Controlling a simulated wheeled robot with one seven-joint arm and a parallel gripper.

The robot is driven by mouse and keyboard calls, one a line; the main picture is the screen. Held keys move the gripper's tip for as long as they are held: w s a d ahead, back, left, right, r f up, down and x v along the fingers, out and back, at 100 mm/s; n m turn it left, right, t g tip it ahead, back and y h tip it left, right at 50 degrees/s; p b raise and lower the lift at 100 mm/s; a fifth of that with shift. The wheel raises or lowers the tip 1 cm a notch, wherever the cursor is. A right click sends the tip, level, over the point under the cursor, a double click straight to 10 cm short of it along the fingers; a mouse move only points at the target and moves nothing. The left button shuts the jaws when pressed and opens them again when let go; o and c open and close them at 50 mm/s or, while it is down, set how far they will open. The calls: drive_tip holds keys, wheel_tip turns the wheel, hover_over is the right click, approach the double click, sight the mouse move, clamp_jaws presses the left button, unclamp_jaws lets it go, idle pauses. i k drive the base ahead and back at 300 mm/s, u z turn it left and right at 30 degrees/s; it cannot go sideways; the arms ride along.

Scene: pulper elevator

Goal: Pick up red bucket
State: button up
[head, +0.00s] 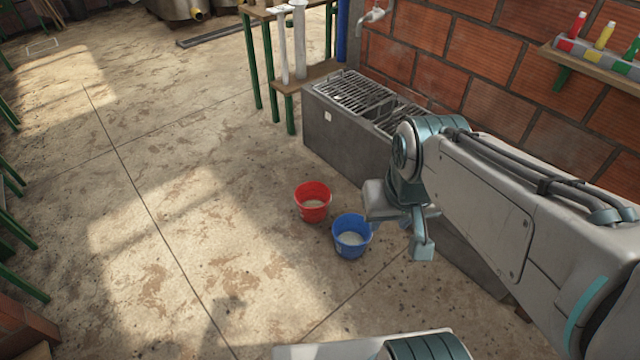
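A red bucket (313,203) stands upright on the concrete floor near the middle of the head view, with something pale inside it. A blue bucket (351,238) stands upright just to its lower right, close beside it, also with pale contents. My gripper (396,235) is to the right of both buckets in the picture, partly hidden by my own wrist. One finger shows hanging down at the right. I cannot make out the gap between the fingers or anything held.
A grey concrete trough with metal grates (352,98) stands behind the buckets against a brick wall (440,45). A wooden table with green legs (252,65) stands at the back. A wall shelf (600,65) holds bottles at the right. The floor (180,215) left of the buckets is clear.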

sight(312, 198)
drive_tip(key=u, duration=0.5)
drive_tip(key=i, duration=0.6)
drive_tip(key=u, duration=0.65)
drive_tip(key=i, duration=0.7)
drive_tip(key=z, duration=0.8)
drive_tip(key=i, duration=0.6)
drive_tip(key=z, duration=0.65)
